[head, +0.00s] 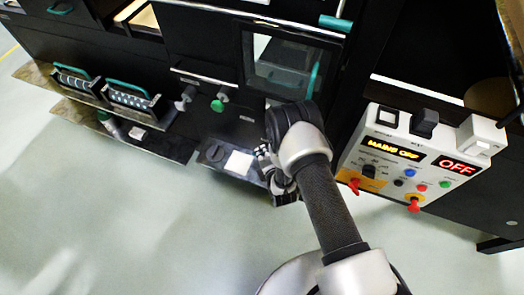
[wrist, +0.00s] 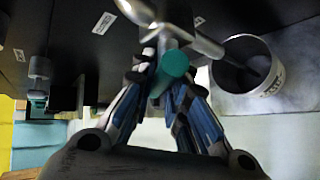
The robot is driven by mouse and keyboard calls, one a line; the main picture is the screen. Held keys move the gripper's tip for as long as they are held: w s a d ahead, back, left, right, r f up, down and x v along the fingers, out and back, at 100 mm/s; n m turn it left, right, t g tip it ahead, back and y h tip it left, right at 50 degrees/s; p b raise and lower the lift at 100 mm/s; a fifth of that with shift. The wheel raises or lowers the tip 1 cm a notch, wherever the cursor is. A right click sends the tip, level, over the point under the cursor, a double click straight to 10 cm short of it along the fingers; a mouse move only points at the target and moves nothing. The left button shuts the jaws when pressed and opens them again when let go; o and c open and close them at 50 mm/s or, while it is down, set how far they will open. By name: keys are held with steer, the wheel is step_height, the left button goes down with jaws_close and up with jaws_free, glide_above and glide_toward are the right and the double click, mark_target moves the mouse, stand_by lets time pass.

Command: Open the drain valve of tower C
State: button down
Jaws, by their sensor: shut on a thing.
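In the wrist view my gripper (wrist: 172,72) has its two fingers closed on a teal-ended handle (wrist: 174,63), one finger on each side. A silver valve body with a pipe (wrist: 140,10) lies just beyond the handle, against a black panel. Whether the valve is open or shut cannot be told. The panel's small labels are too blurred to read, so the tower's letter does not show. In the head view my arm hides the fingertips and the handle, beside the right end of the black machine front.
A white cup (wrist: 262,65) stands right of my fingers in the wrist view, with a pipe end over it. In the head view a control box (head: 420,160) at right reads "MAINS OFF" and "OFF". A green knob (head: 217,105) is on the machine front. The pale floor is clear.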

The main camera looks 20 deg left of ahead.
steer(key=shift+d+f+n+h, duration=0.3)
steer(key=shift+n+h, duration=0.3)
steer(key=shift+h, duration=0.3)
steer(key=shift+g, duration=0.3)
steer(key=c, duration=1.6)
jaws_free()
steer(key=shift+f, duration=0.1)
steer(key=shift+o, duration=0.2)
steer(key=shift+s, duration=0.1)
steer(key=v, duration=1.2)
steer(key=shift+a, duration=0.1)
steer(key=shift+c, duration=0.4)
